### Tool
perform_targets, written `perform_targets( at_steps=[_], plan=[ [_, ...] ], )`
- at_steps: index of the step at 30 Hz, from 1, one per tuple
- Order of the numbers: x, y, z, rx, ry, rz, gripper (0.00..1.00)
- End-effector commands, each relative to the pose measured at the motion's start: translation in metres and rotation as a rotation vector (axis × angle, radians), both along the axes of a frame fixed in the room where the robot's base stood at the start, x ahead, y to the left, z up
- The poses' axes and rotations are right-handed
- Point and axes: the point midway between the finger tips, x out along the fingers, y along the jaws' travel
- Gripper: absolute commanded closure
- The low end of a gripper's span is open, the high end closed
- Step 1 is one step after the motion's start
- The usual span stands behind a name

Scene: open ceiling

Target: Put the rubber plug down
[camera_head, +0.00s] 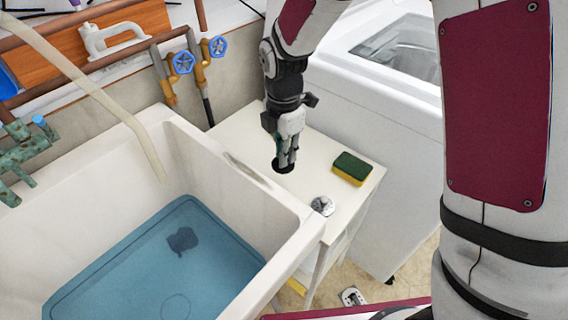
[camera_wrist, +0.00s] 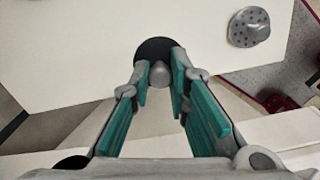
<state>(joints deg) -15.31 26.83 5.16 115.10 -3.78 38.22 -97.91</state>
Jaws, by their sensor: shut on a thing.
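A dark round rubber plug (camera_head: 283,166) is at the tips of my gripper (camera_head: 287,160), over the white cabinet top beside the sink. In the wrist view the black plug (camera_wrist: 153,47) shows with a grey knob, and the teal-padded fingers of my gripper (camera_wrist: 161,80) are shut on that knob. The plug is at or very close to the white cabinet top (camera_head: 237,130); I cannot tell whether it touches. The fingers hide part of the plug.
A green and yellow sponge (camera_head: 351,168) and a metal drain strainer (camera_head: 322,206) lie on the cabinet top. The white sink (camera_head: 300,235) with blue water is at left, a white washing machine (camera_head: 365,130) behind right. A cream hose (camera_head: 95,90) hangs over the sink.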

Motion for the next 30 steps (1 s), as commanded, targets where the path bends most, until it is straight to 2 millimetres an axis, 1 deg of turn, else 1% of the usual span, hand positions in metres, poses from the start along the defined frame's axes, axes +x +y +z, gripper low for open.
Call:
perform_targets(
  at_steps=[1, 8, 15, 23, 27, 28, 29, 30],
  plan=[
    [0.000, 0.000, -0.009, -0.001, 0.002, 0.000, 1.00],
    [0.000, 0.000, -0.026, -0.001, 0.001, -0.002, 1.00],
    [0.000, 0.000, -0.055, -0.001, 0.002, -0.003, 1.00],
    [0.000, 0.000, -0.057, 0.001, -0.001, -0.003, 1.00],
    [0.000, 0.000, -0.061, 0.001, -0.001, -0.004, 1.00],
    [0.000, 0.000, -0.060, 0.001, -0.001, -0.004, 0.79],
    [0.000, 0.000, -0.060, 0.001, -0.001, -0.004, 0.72],
    [0.000, 0.000, -0.060, 0.001, -0.001, -0.004, 0.63]
  ],
)
